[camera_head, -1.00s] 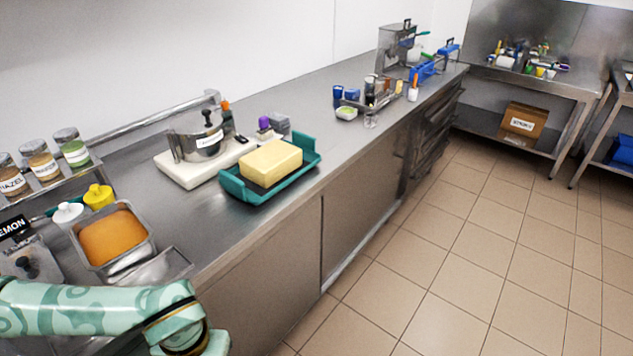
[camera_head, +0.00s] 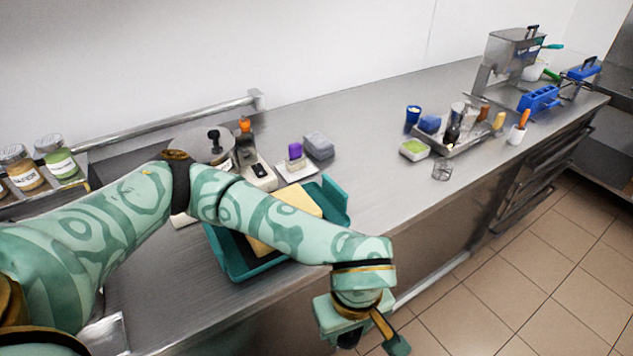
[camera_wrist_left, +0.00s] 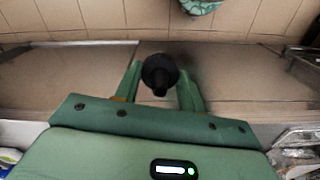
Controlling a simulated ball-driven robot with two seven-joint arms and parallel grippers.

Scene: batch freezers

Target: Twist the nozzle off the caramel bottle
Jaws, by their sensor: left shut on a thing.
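My left gripper (camera_head: 374,338) hangs over the counter's front edge, lower middle of the head view. In the left wrist view its two green fingers are shut on a black rounded thing (camera_wrist_left: 160,72) with a short knob. Only its top shows, so I cannot tell whether it is the caramel bottle's nozzle. A dark bottle with an orange top (camera_head: 245,140) stands at the back of the counter, apart from the gripper. Another dark bottle (camera_head: 453,132) stands in the tray at right. No caramel label is readable. My right gripper is not in view.
My left arm crosses a teal tray (camera_head: 235,262) with a yellow block (camera_head: 290,205). A purple-topped item (camera_head: 295,155) and grey block (camera_head: 318,146) stand behind. A metal tray (camera_head: 480,140) of small items lies right. The counter between is clear.

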